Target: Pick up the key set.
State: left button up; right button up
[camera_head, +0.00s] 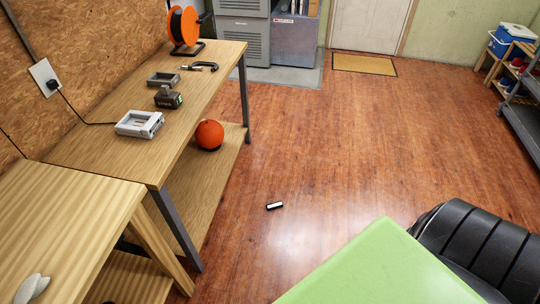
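I cannot clearly make out a key set. A small black and white object (274,206) lies alone on the wooden floor, right of the workbench; it is too small to tell what it is. Neither of my grippers is in view.
The long workbench (103,150) bears a grey charger (139,124), a dark battery (168,98), a grey tray (163,79), a clamp-like tool (201,66) and an orange reel (184,26). A green surface (385,268) and black chair (480,245) block the lower right.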

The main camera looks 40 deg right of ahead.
aim_at(271, 207)
jog(key=z, duration=1.2)
jog(key=i+l+u, duration=0.15)
jog(key=i, duration=0.25)
jog(key=i+l+u, duration=0.15)
jog(key=i+l, duration=0.25)
